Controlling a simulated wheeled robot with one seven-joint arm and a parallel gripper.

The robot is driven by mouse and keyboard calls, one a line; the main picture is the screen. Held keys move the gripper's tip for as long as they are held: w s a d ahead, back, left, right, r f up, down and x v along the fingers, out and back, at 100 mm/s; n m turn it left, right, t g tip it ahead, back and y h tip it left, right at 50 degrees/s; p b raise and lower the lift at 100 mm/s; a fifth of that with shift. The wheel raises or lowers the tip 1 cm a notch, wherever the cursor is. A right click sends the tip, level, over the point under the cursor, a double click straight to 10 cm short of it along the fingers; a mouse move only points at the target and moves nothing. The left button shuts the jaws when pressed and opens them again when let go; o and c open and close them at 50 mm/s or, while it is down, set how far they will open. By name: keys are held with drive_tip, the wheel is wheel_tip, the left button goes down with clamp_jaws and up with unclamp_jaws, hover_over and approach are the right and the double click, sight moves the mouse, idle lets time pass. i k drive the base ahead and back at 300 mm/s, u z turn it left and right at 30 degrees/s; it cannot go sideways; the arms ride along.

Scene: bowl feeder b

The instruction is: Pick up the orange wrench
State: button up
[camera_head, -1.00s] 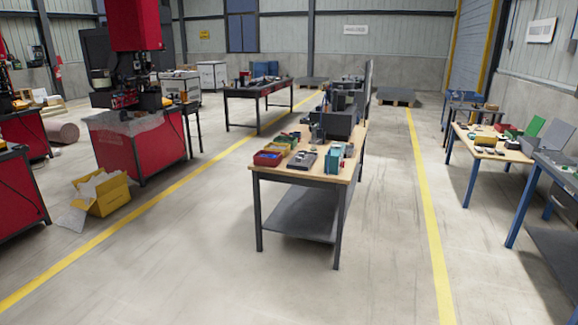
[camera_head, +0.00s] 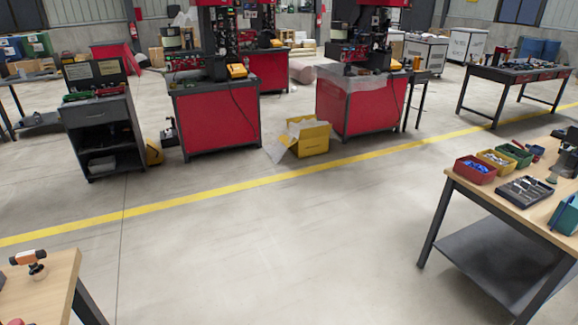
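A small tool with orange and black parts (camera_head: 28,258) stands on a wooden tabletop (camera_head: 58,289) in the bottom left corner of the head view. It looks like a hand-held power tool, possibly the orange wrench, but it is too small to be sure. No other orange wrench can be made out. My gripper is not in view.
A wooden workbench (camera_head: 462,187) with bins and a dark tray (camera_head: 525,191) stands at the right. A yellow carton (camera_head: 308,139) and red machine bases (camera_head: 216,124) stand beyond the yellow floor line (camera_head: 225,187). The floor (camera_head: 255,255) between the two wooden tables is clear.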

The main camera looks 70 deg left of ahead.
sight(38, 272)
drive_tip(key=u, duration=2.9)
drive_tip(key=i, duration=3.05)
drive_tip(key=u, duration=4.15)
drive_tip(key=i, duration=0.5)
drive_tip(key=z, duration=0.05)
